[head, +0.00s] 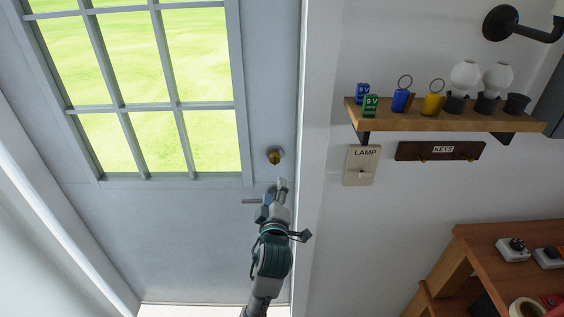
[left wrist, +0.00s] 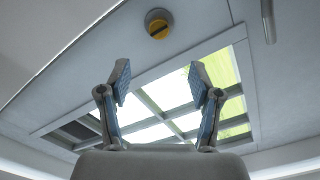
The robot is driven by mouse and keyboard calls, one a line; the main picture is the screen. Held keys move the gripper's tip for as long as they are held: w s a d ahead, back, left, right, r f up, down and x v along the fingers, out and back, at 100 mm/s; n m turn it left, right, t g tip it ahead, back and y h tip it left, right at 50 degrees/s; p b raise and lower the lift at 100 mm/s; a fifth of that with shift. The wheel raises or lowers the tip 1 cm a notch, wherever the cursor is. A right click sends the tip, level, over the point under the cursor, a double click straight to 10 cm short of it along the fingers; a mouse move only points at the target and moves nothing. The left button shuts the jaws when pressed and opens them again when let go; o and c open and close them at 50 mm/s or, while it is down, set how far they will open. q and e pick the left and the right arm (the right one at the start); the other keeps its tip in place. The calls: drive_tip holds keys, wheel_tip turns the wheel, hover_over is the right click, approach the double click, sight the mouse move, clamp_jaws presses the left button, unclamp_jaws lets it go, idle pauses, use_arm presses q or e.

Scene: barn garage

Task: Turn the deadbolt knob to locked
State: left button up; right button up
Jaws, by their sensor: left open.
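The deadbolt knob (head: 274,156) is a small brass piece on the grey door (head: 200,235), right of the window panes. It also shows in the left wrist view (left wrist: 158,24) as a round yellow disc with a dark bar across it. My left gripper (head: 277,190) is just below the knob in the head view, apart from it. In the left wrist view its two fingers (left wrist: 160,72) stand wide apart with nothing between them. Whether the bolt is thrown cannot be seen. My right gripper is not in view.
A door lever (head: 251,201) sits below the knob, beside my left gripper. Right of the door frame are a LAMP switch plate (head: 361,165), a KEYS rack (head: 440,151) and a shelf (head: 450,121) with batteries and bulbs. A wooden bench (head: 480,240) stands lower right.

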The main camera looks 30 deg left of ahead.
sight(275, 161)
use_arm(q)
drive_tip(key=x, duration=1.4)
drive_tip(key=shift+w+a, duration=0.1)
drive_tip(key=shift+w, duration=0.3)
drive_tip(key=shift+c, duration=0.2)
drive_tip(key=c, duration=1.1)
